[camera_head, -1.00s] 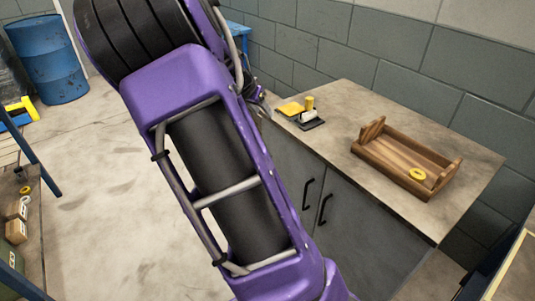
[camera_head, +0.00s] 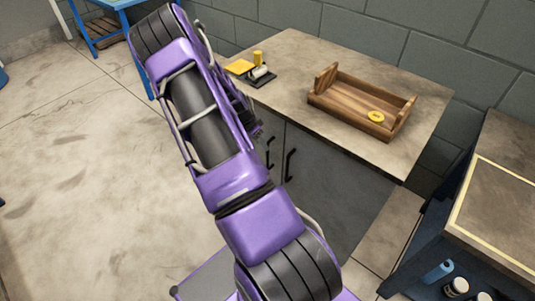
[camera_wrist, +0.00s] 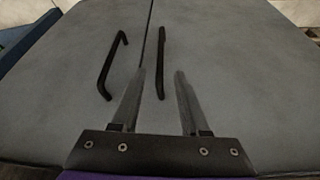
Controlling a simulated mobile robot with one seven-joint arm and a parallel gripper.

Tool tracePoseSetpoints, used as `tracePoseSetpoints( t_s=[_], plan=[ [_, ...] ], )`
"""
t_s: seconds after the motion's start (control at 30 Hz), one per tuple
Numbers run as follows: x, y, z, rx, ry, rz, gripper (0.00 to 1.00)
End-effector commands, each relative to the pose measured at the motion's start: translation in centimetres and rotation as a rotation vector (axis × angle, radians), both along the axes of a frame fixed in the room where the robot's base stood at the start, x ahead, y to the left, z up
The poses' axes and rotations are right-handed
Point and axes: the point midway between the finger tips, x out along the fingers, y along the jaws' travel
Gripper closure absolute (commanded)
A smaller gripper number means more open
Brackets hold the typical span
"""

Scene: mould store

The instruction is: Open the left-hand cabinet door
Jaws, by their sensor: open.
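The grey cabinet has two doors. In the head view the left-hand door (camera_head: 276,132) is partly hidden by my arm, with a black handle (camera_head: 270,153) beside the seam. The right-hand door (camera_head: 325,190) carries another black handle (camera_head: 290,164). Both doors look shut. In the wrist view my gripper (camera_wrist: 159,72) is open and empty, facing the doors. One handle (camera_wrist: 161,62) appears between the fingertips; the other handle (camera_wrist: 112,66) is left of them in the picture. I cannot tell how far the fingers are from the handle. The head view does not clearly show the gripper.
A wooden tray (camera_head: 340,107) with a yellow ring (camera_head: 376,117) sits on the cabinet top (camera_head: 295,55). Small yellow and black items (camera_head: 258,74) lie at its left. A dark workbench (camera_head: 500,205) stands at the right.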

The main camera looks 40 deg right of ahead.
Motion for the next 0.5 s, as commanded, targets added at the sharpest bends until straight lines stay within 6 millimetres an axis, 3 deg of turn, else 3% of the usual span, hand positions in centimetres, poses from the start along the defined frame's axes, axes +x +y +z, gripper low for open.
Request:
tracePoseSetpoints(
  t_s=[0.2,0.5],
  plan=[
    [-0.3,-1.9,-4.6,0.000,0.003,0.000,0.55],
    [-0.4,-3.2,-7.7,-0.001,0.002,0.001,0.55]
  ],
)
